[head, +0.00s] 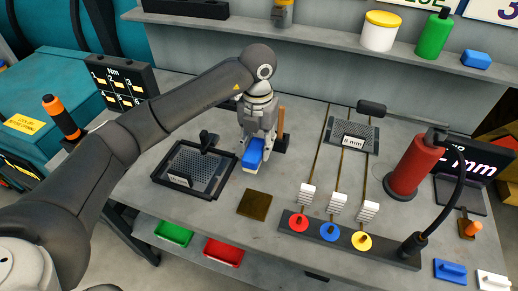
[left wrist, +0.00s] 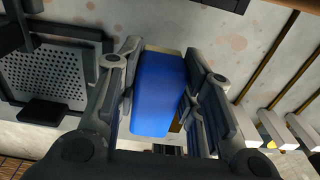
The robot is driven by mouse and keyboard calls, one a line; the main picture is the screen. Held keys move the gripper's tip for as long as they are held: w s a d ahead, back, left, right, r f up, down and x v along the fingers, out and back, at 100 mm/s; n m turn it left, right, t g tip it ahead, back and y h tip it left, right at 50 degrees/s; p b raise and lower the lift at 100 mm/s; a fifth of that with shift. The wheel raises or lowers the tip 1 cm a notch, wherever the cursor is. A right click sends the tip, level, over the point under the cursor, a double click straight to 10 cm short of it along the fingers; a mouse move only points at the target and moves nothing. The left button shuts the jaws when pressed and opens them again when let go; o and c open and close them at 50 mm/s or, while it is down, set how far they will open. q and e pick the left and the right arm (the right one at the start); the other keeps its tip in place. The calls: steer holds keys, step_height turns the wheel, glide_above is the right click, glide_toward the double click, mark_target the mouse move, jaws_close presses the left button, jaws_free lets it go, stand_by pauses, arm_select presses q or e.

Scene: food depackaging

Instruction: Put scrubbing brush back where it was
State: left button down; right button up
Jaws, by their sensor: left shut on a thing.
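The scrubbing brush (head: 253,153) has a blue body with a pale underside. My left gripper (head: 257,143) is shut on it, with fingers on both sides, over the middle of the grey table. The left wrist view also shows the brush (left wrist: 158,92) between the two fingers, its long blue top filling the middle. Whether the brush touches the table is hard to tell. A brown square pad (head: 255,204) lies on the table just in front of the brush. My right gripper is not in view.
A black-framed perforated tray (head: 160,182) with a handle stands left of the gripper. To the right are rods with white blocks (head: 338,203) and a red cylinder (head: 416,165). Other blue (head: 450,270) and white (head: 493,281) blocks lie at front right. Table around the brown pad is clear.

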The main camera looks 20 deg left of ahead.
mark_target(259, 154)
arm_select(q)
steer(key=shift+w+f, duration=0.25)
steer(key=shift+f, duration=0.05)
step_height(259, 154, down, 3)
steer(key=shift+w+d+r+p, duration=0.1)
steer(key=shift+p, duration=1)
steer(key=shift+f, duration=0.3)
steer(key=shift+f+b, duration=0.25)
steer(key=shift+b, duration=0.1)
steer(key=c, duration=1)
jaws_free()
steer(key=shift+r, duration=0.1)
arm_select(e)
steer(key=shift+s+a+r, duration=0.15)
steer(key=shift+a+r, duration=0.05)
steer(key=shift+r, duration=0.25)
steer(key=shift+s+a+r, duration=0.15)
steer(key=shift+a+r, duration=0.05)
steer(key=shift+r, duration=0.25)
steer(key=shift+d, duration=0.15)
